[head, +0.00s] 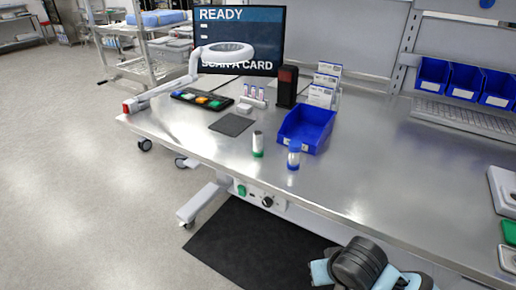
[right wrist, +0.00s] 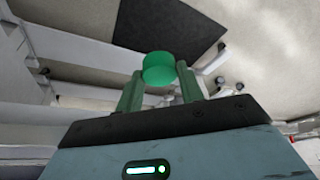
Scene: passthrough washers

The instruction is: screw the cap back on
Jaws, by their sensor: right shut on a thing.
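My right gripper (right wrist: 160,76) is shut on a green round cap (right wrist: 158,67), which sits between its two green fingertips in the right wrist view. In the head view, a small vial (head: 257,144) with a pale upper part and a green bottom stands upright near the table's front edge. No green cap shows on its top. The gripped cap is apart from both vials. The right fingers do not show in the head view; only part of my arm shows at the bottom right. My left gripper is not in view.
The steel table (head: 390,190) has wide clear room to the right of the vials. A blue bin (head: 306,128) stands just behind them. A dark pad (head: 231,125), a tray of coloured pieces (head: 202,99) and a black box (head: 287,86) stand farther back. A ring lamp (head: 228,55) overhangs the left.

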